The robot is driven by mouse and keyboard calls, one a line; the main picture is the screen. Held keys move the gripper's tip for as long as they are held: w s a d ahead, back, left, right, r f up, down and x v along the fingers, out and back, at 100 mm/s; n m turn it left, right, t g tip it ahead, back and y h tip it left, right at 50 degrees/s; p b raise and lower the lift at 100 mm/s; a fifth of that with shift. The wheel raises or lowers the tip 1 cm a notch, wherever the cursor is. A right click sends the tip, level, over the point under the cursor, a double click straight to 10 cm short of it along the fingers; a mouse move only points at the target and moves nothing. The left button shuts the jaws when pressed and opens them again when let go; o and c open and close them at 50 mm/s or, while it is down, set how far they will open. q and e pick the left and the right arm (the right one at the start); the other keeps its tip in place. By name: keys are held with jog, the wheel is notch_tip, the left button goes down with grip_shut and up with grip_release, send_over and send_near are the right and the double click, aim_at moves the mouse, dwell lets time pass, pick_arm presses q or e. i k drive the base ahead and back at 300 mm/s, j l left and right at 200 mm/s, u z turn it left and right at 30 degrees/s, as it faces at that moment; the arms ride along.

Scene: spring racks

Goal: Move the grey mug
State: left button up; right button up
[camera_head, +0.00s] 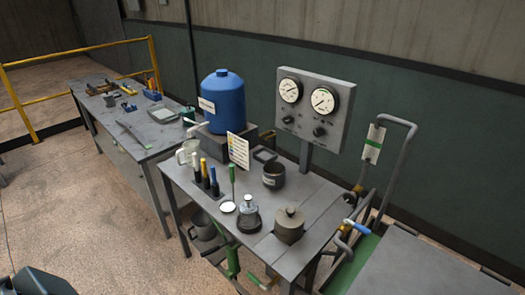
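A light grey mug-like vessel with a handle (187,151) stands at the back left corner of the near metal table (320,205), beside several upright tools with dark and yellow handles. I cannot tell for certain which of the two is the grey mug. Neither of my grippers shows clearly. A dark shape at the bottom left corner may be part of my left arm, but no fingertips are visible. Nothing is seen touching either vessel.
A blue tank (223,101) stands behind the near table, and a gauge panel (316,102) rises at its back. A bent pipe frame (401,165) stands at the right. Floor at the left is open.

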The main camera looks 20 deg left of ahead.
aim_at(205, 231)
jog(key=u, duration=1.25)
